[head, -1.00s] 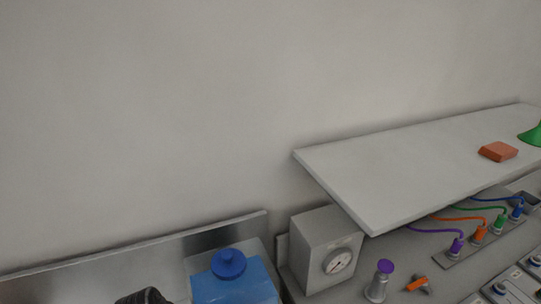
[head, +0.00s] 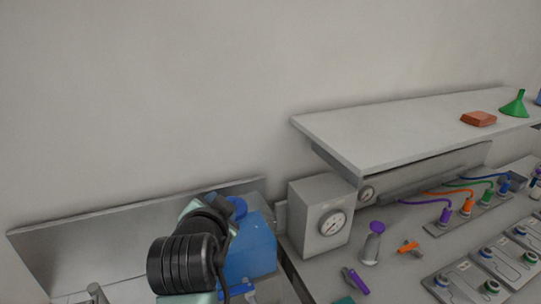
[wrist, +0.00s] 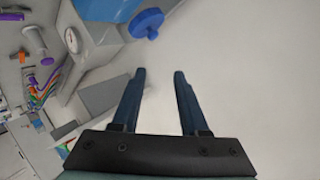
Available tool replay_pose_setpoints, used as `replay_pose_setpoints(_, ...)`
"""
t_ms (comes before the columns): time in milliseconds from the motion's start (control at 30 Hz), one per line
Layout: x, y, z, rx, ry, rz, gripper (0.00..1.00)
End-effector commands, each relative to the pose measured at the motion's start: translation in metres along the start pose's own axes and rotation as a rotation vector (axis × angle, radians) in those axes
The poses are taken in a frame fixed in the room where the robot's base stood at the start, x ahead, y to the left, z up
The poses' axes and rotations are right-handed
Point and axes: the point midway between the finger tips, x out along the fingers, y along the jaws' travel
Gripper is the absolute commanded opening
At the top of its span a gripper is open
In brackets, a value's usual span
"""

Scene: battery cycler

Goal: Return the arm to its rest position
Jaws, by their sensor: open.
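My gripper (wrist: 159,74) shows in the wrist view with its two dark blue fingers apart. Nothing is between the fingers, only pale wall behind them. In the head view my arm rises at the lower left, in front of a blue container (head: 255,250), and hides part of it. I cannot make out the gripper's fingers in the head view. The container's round blue cap (wrist: 147,23) shows beyond the fingers in the wrist view, apart from them.
A grey box with a dial (head: 309,222) stands right of the container. A pale shelf (head: 400,130) juts out above the bench and carries a red-brown block (head: 479,118) and a green funnel (head: 515,104). Coloured plugs and cables sit below. The wall above is clear.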

Motion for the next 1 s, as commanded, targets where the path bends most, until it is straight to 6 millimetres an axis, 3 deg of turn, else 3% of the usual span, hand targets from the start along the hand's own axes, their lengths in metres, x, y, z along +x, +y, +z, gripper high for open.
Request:
replay_pose_setpoints(100, -0.045, -0.017, -0.071, -0.143, 0.273, -0.189, 0.44)
replay_pose_setpoints(233, -0.121, -0.032, -0.133, -0.311, 0.591, -0.322, 0.44)
replay_pose_setpoints(400, -0.225, -0.037, -0.173, -0.486, 0.957, -0.392, 0.44)
replay_pose_setpoints(500, -0.268, -0.037, -0.180, -0.549, 1.102, -0.399, 0.44)
replay_pose_setpoints(600, -0.293, -0.036, -0.183, -0.584, 1.184, -0.398, 0.44)
replay_pose_setpoints(700, -0.303, -0.036, -0.184, -0.597, 1.215, -0.396, 0.44)
replay_pose_setpoints(1000, -0.303, -0.037, -0.185, -0.597, 1.214, -0.396, 0.44)
